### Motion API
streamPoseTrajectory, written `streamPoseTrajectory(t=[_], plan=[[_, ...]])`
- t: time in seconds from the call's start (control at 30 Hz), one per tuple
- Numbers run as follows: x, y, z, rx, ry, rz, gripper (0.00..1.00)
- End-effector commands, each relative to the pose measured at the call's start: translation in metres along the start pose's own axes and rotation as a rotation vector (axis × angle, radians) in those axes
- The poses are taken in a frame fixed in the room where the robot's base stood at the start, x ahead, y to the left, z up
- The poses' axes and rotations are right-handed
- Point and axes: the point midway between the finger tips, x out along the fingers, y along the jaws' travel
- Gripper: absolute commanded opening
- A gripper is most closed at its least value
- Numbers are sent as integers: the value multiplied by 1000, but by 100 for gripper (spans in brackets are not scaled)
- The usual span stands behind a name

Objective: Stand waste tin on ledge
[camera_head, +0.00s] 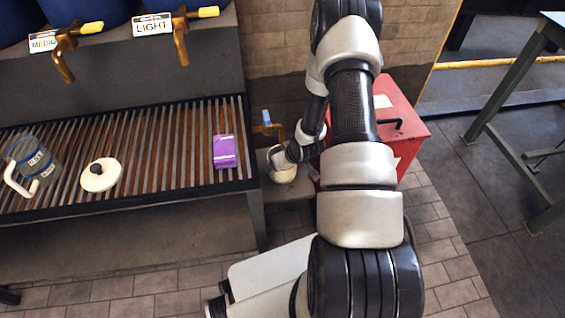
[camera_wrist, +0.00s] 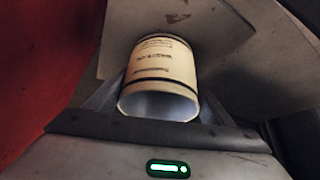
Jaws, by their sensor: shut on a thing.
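The waste tin is a cream cylinder with dark bands and small print; it shows in the wrist view (camera_wrist: 165,68), its open mouth facing the camera. My gripper (camera_wrist: 158,104) is shut on it, with a finger at either side. In the head view the tin (camera_head: 284,176) is a small cream shape under my wrist, between the slatted rack and the red box, partly hidden by my gripper. A low grey-brown ledge (camera_head: 290,193) lies at that spot. I cannot tell whether the tin touches it.
The red box (camera_head: 408,112) stands close to the right of my wrist. The slatted rack (camera_head: 150,150) holds a purple packet (camera_head: 224,152), a white lid (camera_head: 100,175) and a glass jug (camera_head: 35,162). A blue-handled tap (camera_head: 267,120) is just behind. Tiled floor (camera_head: 150,290) lies open in front.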

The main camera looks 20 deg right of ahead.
Motion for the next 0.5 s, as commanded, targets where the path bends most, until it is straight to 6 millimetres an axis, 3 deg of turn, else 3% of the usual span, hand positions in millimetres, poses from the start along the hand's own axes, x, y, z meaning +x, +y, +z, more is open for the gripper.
streamPoseTrajectory(t=[0.33, 0.37, 0.47, 0.5], plan=[[5, 0, 2, 0, 1, 0, 48], [5, 0, 2, 0, 1, 0, 79], [4, 0, 2, 0, 1, 0, 96], [4, 0, 2, 0, 1, 0, 98]])
